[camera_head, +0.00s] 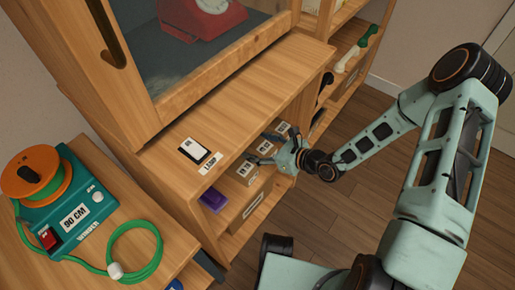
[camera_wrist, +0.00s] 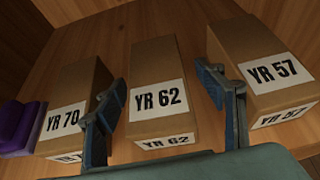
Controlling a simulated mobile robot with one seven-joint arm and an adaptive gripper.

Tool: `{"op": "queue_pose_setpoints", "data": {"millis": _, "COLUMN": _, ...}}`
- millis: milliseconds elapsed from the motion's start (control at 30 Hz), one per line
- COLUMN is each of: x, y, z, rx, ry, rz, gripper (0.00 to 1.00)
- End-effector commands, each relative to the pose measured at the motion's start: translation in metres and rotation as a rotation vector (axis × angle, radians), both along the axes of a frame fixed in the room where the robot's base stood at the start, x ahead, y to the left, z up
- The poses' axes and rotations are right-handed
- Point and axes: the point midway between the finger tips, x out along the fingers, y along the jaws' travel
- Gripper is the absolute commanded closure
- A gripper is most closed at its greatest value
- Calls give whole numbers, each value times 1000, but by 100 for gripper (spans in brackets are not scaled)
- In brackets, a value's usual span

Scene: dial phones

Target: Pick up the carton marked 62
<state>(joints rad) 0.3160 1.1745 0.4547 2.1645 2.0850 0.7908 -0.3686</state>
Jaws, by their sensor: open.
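The carton marked YR 62 (camera_wrist: 158,98) is a brown box with white labels. It stands in the middle of a shelf in the wrist view, between the carton marked YR 70 (camera_wrist: 78,98) on the left and the carton marked YR 57 (camera_wrist: 262,72) on the right. My gripper (camera_wrist: 170,92) is open, with one blue finger at each side of the YR 62 carton's near end. I cannot tell whether the fingers touch any carton. In the head view my gripper (camera_head: 272,151) reaches into the shelf opening, partly hiding the cartons.
A purple object (camera_wrist: 22,128) lies left of the YR 70 carton. In the head view, a larger labelled box (camera_head: 248,205) sits on the shelf below.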

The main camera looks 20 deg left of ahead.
Motion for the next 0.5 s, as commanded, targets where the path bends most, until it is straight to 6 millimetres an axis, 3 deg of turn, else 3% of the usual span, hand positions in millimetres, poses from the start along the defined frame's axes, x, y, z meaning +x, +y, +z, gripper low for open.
{"op": "queue_pose_setpoints", "data": {"millis": 200, "x": 0, "y": 0, "z": 0, "rx": 0, "ry": 0, "rz": 0, "gripper": 38}}
{"op": "queue_pose_setpoints", "data": {"millis": 500, "x": 0, "y": 0, "z": 0, "rx": 0, "ry": 0, "rz": 1, "gripper": 71}}
